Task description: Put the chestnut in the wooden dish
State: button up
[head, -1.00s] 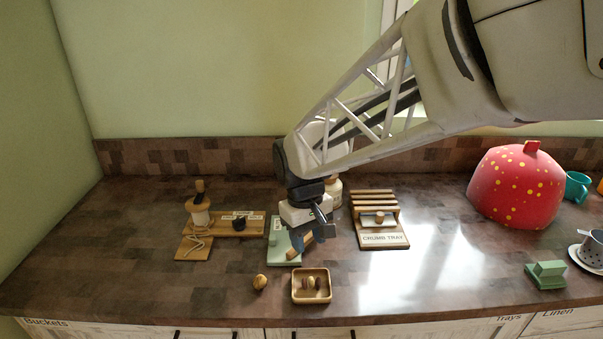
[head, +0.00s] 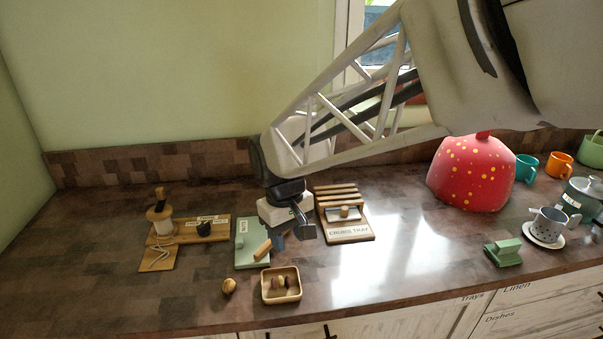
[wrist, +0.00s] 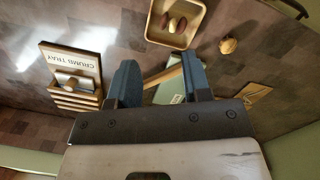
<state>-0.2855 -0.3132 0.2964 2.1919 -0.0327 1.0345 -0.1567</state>
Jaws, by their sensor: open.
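The chestnut (head: 229,286), a small round brown nut, lies on the counter near its front edge, left of the wooden dish. It also shows in the wrist view (wrist: 228,45), right of the dish. The wooden dish (head: 264,296) is a small square tray with several brown and reddish nuts in it; it shows at the top of the wrist view (wrist: 152,30). My gripper (head: 291,238) is open and empty, with blue fingers pointing down. It is above the counter behind the dish, beside the green board. Its two fingers stand apart in the wrist view (wrist: 160,80).
A green board (head: 246,257) with a wooden-handled tool is close to the gripper. A crumb tray (head: 348,236) stands to its right, and a wooden board with a twine spool (head: 160,222) to its left. A red dotted dome (head: 472,175) and mugs stand right. Counter around the chestnut is clear.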

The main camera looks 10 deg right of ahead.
jog(key=s+d+r+m+t, duration=0.1)
jog(key=s+d+r+m, duration=0.1)
jog(key=s+d, duration=0.4)
jog(key=s+d+r+m+t, duration=0.2)
jog(key=s+d+m, duration=0.1)
jog(key=s+d, duration=0.4)
jog(key=shift+s+r+y, duration=0.3)
jog(key=shift+s, duration=1)
